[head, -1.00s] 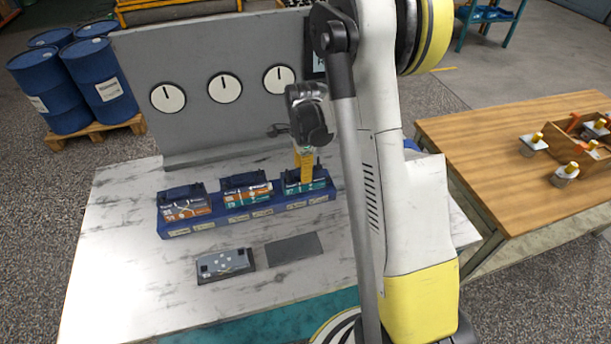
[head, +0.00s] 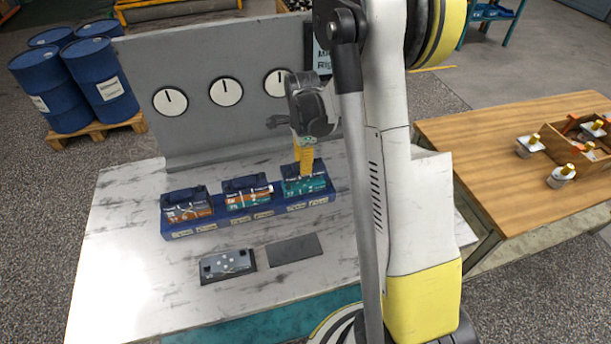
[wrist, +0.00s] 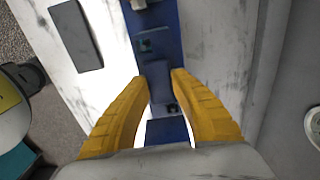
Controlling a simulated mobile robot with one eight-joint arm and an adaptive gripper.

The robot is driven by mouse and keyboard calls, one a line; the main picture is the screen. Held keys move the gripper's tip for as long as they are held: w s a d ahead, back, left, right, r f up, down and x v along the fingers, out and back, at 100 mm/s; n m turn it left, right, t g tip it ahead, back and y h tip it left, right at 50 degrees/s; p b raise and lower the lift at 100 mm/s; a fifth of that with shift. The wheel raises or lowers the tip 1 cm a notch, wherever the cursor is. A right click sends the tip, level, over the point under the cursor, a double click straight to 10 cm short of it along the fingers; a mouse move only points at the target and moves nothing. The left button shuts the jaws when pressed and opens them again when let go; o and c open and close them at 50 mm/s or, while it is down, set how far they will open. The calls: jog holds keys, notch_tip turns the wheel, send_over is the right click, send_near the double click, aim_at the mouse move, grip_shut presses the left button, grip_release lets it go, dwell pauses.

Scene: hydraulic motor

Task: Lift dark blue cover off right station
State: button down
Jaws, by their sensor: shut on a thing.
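The right station (head: 320,186) is the right-hand unit on a long dark blue base (head: 240,220), with a teal label on its front. My gripper (head: 305,174) points down onto its top with its yellow fingers. In the wrist view, the two fingertips (wrist: 163,78) are closed on either side of a dark blue part, the cover (wrist: 160,92). The cover still sits at the station; I see no clear gap below it. The fingers hide part of it in the head view.
The left station (head: 186,205) and middle station (head: 247,192) stand beside it on the base. A grey pad (head: 294,249) and a dark plate with buttons (head: 228,264) lie in front. A grey panel with dials (head: 225,91) rises behind.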

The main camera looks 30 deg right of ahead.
jog(key=shift+r+p, duration=2.35)
jog(key=shift+r, duration=1.75)
